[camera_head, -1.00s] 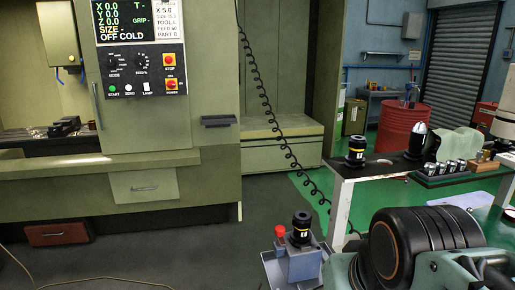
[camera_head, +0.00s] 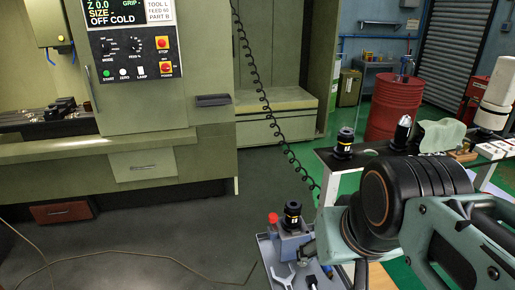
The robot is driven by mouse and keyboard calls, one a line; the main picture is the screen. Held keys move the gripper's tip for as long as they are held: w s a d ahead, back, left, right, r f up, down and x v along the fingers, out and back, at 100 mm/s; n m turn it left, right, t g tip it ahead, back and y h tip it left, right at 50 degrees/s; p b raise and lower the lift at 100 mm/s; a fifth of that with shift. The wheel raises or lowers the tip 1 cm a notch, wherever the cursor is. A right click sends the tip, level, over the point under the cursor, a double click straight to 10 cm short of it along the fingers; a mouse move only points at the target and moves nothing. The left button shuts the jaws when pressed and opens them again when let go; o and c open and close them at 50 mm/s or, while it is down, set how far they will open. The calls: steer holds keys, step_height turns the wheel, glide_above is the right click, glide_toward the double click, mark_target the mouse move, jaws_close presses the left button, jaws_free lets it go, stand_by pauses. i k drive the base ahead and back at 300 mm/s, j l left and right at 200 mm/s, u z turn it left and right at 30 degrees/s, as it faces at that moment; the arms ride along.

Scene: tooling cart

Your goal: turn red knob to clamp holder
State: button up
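The red knob (camera_head: 272,218) stands upright on the left side of a blue-grey clamping fixture (camera_head: 291,246). A black tool holder (camera_head: 293,215) with a yellow band stands upright in the fixture, just right of the knob. Whether it is clamped cannot be told. The fixture is on the tooling cart (camera_head: 265,250) at the bottom centre. My arm reaches in from the right, its near end close to the fixture's right side. I cannot make out my gripper's fingers; the end of the arm is hidden or out of the frame.
A pale wrench-like tool (camera_head: 284,277) lies on the cart in front of the fixture. Behind my arm, a dark-topped table holds another black tool holder (camera_head: 344,143). A machine with a control panel (camera_head: 135,57) fills the left.

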mark_target(273, 217)
steer(key=i+j, duration=0.1)
steer(key=j, duration=0.3)
steer(key=i+j+u, duration=0.15)
steer(key=j, duration=0.2)
steer(key=i+j+u, duration=0.1)
steer(key=i+j, duration=0.25)
steer(key=j, duration=0.15)
steer(key=k+l, duration=0.3)
steer(key=k, duration=0.15)
steer(key=i+j, duration=0.3)
steer(key=i, duration=0.15)
